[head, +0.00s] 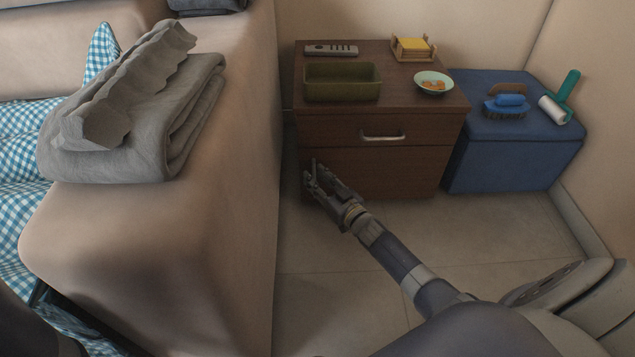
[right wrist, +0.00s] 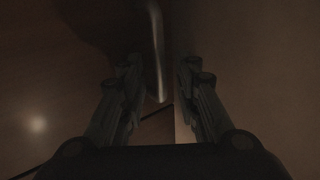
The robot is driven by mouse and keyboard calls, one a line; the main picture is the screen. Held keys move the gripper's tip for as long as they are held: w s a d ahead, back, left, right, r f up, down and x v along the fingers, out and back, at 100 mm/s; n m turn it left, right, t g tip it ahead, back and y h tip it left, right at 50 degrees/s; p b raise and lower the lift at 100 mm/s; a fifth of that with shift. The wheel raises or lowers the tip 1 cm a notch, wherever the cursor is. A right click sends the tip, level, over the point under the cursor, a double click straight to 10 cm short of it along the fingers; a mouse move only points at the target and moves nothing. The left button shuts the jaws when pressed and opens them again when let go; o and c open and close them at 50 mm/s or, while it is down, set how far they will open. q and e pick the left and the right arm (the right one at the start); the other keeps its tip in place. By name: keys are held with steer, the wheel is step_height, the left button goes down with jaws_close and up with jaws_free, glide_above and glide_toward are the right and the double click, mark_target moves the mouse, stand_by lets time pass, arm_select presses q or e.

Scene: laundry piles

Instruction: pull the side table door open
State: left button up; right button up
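The side table (head: 345,122) is dark brown wood and stands against the back wall. Its upper drawer front has a silver horizontal handle (head: 383,138). The lower front panel, the door (head: 400,172), looks shut in the head view. My right gripper (head: 313,171) is at the left side of this door, low down, and hides part of it. In the right wrist view, a metal vertical handle (right wrist: 156,45) lies between the two open fingers of the gripper (right wrist: 160,70), closer to the left one. Contact is too dark to tell. My left gripper is not in view.
On the table top are a remote (head: 330,50), an olive bin (head: 342,83), a yellow note holder (head: 411,48) and a bowl (head: 434,82). A blue ottoman (head: 510,160) stands close on the right, a beige sofa (head: 225,220) on the left. Floor in front is clear.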

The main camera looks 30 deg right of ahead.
jaws_close()
